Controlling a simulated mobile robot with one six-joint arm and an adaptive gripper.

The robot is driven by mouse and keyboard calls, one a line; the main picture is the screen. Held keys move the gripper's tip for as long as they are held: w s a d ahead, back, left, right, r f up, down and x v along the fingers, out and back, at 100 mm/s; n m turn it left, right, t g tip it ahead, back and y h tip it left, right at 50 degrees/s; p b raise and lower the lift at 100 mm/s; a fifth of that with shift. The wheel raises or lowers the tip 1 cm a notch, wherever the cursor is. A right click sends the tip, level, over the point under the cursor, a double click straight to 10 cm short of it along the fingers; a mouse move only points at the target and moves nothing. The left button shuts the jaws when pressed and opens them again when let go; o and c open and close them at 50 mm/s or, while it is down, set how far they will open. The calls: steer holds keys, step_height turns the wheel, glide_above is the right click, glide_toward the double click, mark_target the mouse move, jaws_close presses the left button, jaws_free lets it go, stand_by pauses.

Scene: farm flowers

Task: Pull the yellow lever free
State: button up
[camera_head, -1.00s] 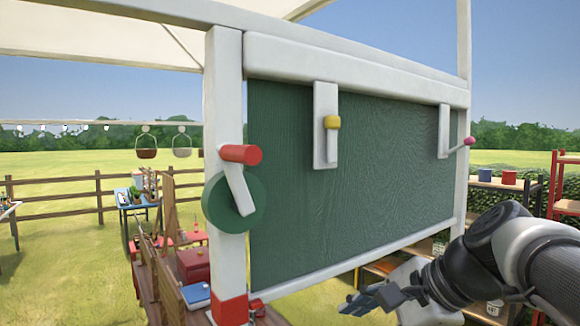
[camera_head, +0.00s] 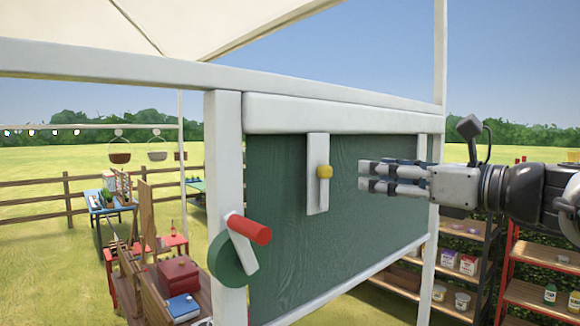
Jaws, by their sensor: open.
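The yellow lever (camera_head: 324,171) is a small rounded yellow knob in the camera_head view. It sits at about mid-height on a white upright plate (camera_head: 317,200) fixed to the dark green board (camera_head: 280,240). My gripper (camera_head: 363,177) is to the right of the yellow knob at nearly the same height, its fingers pointing left towards it. A visible gap separates the fingertips from the knob. The fingers are open with nothing between them. How far the gripper is from the board in depth is hard to tell.
A red-handled crank (camera_head: 249,229) on a green disc stands at the white post left of the board. A white beam (camera_head: 330,115) runs above the board. Shelves with pots (camera_head: 455,265) stand below right. The board's face around the knob is clear.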

mark_target(329, 168)
steer(key=p+x, duration=0.1)
steer(key=x, duration=1)
steer(key=shift+a+r, duration=0.1)
steer(key=shift+a, duration=0.1)
steer(key=shift+c, duration=0.3)
jaws_close()
